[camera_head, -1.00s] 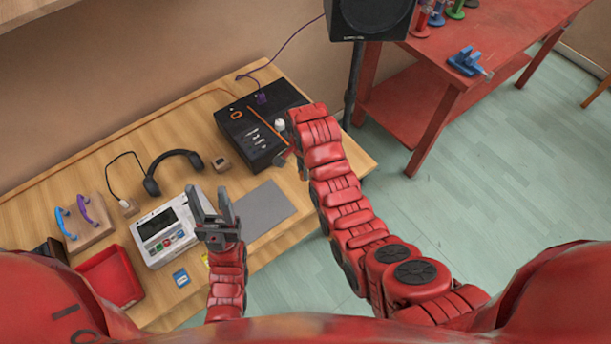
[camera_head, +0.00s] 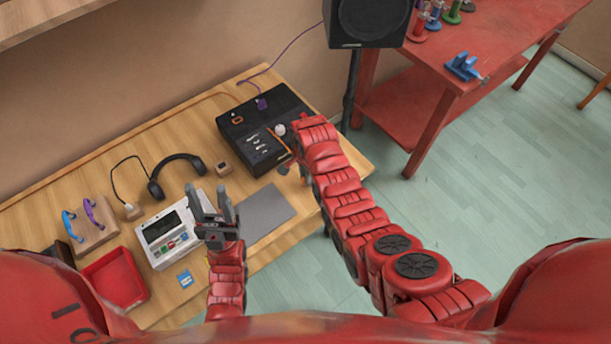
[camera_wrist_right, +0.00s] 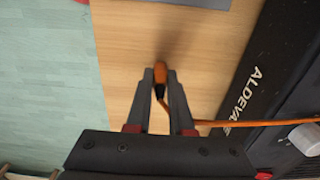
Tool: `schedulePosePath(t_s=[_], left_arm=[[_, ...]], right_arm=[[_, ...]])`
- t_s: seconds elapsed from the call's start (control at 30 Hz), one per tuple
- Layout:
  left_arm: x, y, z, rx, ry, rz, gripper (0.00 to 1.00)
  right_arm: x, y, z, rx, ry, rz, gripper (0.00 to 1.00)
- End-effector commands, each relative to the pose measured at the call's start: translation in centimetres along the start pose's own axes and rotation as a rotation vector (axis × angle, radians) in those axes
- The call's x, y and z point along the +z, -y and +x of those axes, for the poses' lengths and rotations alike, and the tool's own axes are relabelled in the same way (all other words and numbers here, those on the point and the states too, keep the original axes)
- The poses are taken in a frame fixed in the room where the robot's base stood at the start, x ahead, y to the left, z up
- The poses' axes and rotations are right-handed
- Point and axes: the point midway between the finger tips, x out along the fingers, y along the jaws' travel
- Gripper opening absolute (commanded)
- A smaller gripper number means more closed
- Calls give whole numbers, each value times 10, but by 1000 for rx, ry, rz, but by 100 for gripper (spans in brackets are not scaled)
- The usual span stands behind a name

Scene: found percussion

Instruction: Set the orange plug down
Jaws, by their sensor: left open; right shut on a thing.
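The orange plug (camera_wrist_right: 160,74) is between the fingertips of my right gripper (camera_wrist_right: 160,88) in the right wrist view, over bare wood beside the black device. The gripper is shut on it. Whether the plug touches the table cannot be told. Its orange cable (camera_wrist_right: 250,123) runs to the right across the black device (camera_wrist_right: 262,75). In the head view my right gripper (camera_head: 288,168) is at the device's front right corner, mostly hidden by my arm. My left gripper (camera_head: 209,200) is open and empty above the white machine (camera_head: 163,228).
A grey mat (camera_head: 265,212) lies in front of the black device. Headphones (camera_head: 177,172), a small wooden block (camera_head: 223,168) and a red tray (camera_head: 115,278) are to the left. A speaker (camera_head: 368,22) stands behind the right end. Bare wood is right of the device.

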Motion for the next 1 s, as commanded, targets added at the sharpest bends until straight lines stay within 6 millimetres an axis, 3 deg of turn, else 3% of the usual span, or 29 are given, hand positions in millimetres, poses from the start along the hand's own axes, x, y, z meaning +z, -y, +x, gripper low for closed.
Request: schedulePosePath(t_s=[0.07,0.1,0.23,0.67,0.87,1.0], left_arm=[[1,0,-4,0,0,0,50],[0,0,-2,0,0,0,50],[0,0,-2,0,0,0,50],[0,0,-1,0,0,0,50],[2,-1,-12,0,0,0,50],[4,-1,-24,0,0,0,50]], right_arm=[[0,0,5,0,0,0,0],[0,0,3,0,0,0,27],[0,0,2,1,0,0,50],[0,1,-4,-2,-1,0,50],[0,0,-25,-1,0,0,50],[-1,2,-51,-6,-2,0,50]])
